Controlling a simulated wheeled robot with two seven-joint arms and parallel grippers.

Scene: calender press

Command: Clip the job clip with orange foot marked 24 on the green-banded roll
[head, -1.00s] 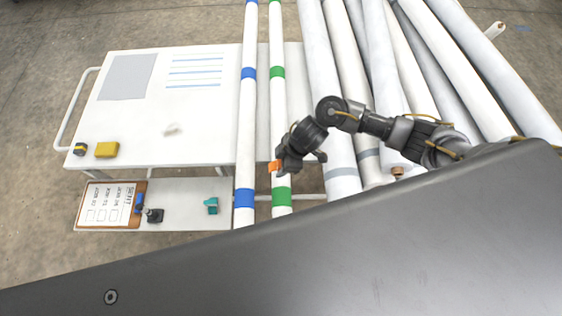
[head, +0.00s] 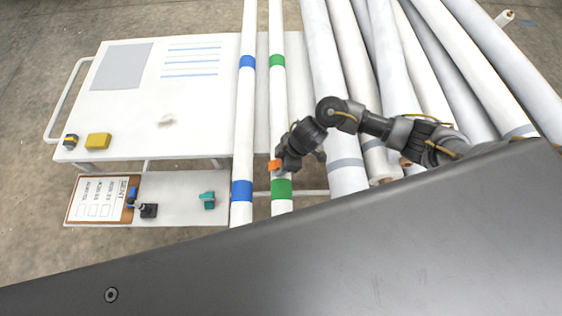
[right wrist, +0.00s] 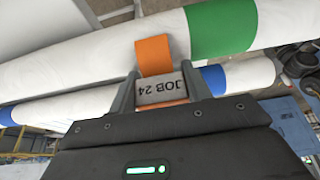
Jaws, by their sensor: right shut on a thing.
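The job clip (right wrist: 161,90) has a grey face reading "JOB 24" and an orange foot (right wrist: 153,55). My right gripper (right wrist: 160,88) is shut on it; in the head view the gripper (head: 281,160) shows with the orange foot (head: 274,165) at its tip. The green-banded roll (head: 279,120) is long and white with green bands (head: 281,189). In the right wrist view the orange foot lies against or in front of this roll, left of a green band (right wrist: 222,27). I cannot tell whether it grips the roll. My left gripper is not in view.
A blue-banded roll (head: 244,120) runs parallel just left. Several plain rolls (head: 322,100) lie to the right. A white table (head: 130,130) stands left, with a yellow block (head: 98,141). A lower shelf (head: 175,213) holds a teal clip (head: 207,200), a black item (head: 148,210) and a clipboard (head: 100,198).

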